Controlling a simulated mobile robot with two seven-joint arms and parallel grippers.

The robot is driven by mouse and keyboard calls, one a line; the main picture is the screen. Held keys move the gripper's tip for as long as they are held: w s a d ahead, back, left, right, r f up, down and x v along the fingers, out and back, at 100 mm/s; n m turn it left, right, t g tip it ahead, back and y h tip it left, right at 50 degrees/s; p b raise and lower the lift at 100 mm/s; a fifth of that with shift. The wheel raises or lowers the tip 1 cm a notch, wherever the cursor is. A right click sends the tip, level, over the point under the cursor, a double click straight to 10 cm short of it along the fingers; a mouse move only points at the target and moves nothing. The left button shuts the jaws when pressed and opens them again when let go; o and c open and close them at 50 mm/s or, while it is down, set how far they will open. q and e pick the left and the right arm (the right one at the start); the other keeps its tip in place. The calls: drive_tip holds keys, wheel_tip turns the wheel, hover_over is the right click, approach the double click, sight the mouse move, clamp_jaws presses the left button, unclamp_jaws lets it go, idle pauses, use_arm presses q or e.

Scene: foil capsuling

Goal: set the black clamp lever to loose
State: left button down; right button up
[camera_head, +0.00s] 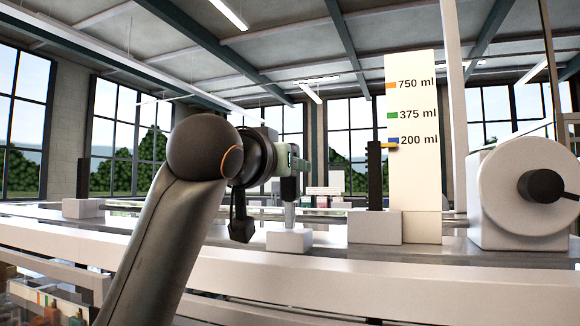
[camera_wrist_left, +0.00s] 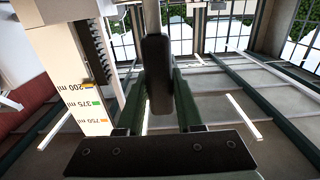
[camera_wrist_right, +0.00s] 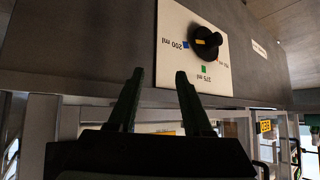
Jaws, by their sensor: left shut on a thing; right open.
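The black clamp lever (camera_wrist_left: 157,78) stands between the fingers of my left gripper (camera_wrist_left: 160,92) in the left wrist view. The gripper is shut on it. In the head view my left gripper (camera_head: 296,163) is at the top of a grey post (camera_head: 289,214) on a white block (camera_head: 289,240), and the lever itself is mostly hidden there. I cannot read any loose or tight marking. My right gripper (camera_wrist_right: 155,82) is open and empty, below a black knob in the right wrist view. It is not in the head view.
A white scale panel (camera_head: 415,185) reads 750, 375 and 200 ml. A yellow pointer (camera_head: 389,147) on a black rack (camera_head: 375,178) is at the blue 200 mark. A white drum (camera_head: 520,195) stands right. The black knob (camera_wrist_right: 205,45) sits on a white plate (camera_wrist_right: 175,68).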

idle(0.8)
use_arm(q)
drive_tip(key=s+t+b, duration=0.1)
drive_tip(key=t+b, duration=0.1)
drive_tip(key=b, duration=0.1)
drive_tip(key=s+a+f+t+h+b, duration=0.1)
drive_tip(key=s+t+b, duration=0.1)
drive_tip(key=b, duration=0.2)
drive_tip(key=s+t+h+b, duration=0.1)
drive_tip(key=s+t+b, duration=0.1)
drive_tip(key=b, duration=0.2)
drive_tip(key=shift+s+a+f+t, duration=0.1)
drive_tip(key=shift+a+f+t, duration=0.25)
drive_tip(key=shift+t, duration=0.05)
drive_tip(key=c, duration=0.6)
unclamp_jaws()
drive_tip(key=shift+o, duration=0.2)
